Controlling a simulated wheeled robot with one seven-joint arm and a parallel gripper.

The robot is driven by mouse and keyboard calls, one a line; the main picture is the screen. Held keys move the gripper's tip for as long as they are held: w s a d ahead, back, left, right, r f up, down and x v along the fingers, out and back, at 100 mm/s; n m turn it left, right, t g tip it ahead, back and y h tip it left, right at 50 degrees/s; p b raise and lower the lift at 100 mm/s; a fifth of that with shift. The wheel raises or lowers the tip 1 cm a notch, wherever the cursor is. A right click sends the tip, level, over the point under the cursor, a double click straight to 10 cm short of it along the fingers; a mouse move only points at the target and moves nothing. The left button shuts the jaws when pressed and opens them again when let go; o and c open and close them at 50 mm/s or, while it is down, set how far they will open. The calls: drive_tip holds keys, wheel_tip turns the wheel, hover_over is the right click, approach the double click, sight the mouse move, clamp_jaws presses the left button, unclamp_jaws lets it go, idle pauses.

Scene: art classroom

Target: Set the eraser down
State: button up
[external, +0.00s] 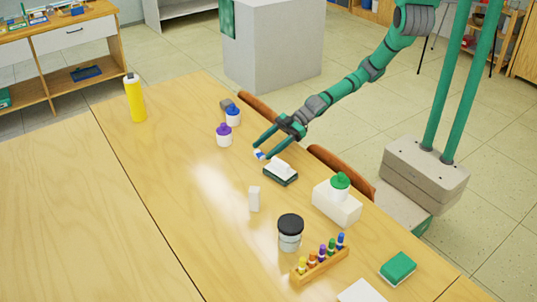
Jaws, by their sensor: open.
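My gripper (262,150) is open, low over the wooden table, with its fingers pointing left. A small white and blue block (259,155), which looks like the eraser, is at the fingertips, close to the nearer finger. It appears to rest on the table; whether it touches a finger is too small to tell. A dark green block with a white top (281,172), like a board eraser, lies just in front of the gripper.
Purple-capped (224,135) and blue-capped (233,116) jars stand behind and left of the gripper. A white upright block (254,198), a black-lidded jar (290,233) and a white box (337,204) stand nearer. The table's left part (60,210) is clear. Chairs (342,170) line the right edge.

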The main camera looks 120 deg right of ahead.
drive_tip(key=v, duration=1)
drive_tip(key=shift+s+r, duration=0.1)
drive_tip(key=shift+s, duration=0.25)
drive_tip(key=s+a+n, duration=0.1)
drive_tip(key=s+a, duration=1.3)
drive_tip(key=s, duration=0.4)
drive_tip(key=s+a+r+m+t, duration=0.1)
drive_tip(key=s+a+r, duration=0.2)
drive_tip(key=a+r, duration=0.2)
drive_tip(key=shift+a+r+t, duration=0.3)
drive_tip(key=shift+a+t, duration=0.1)
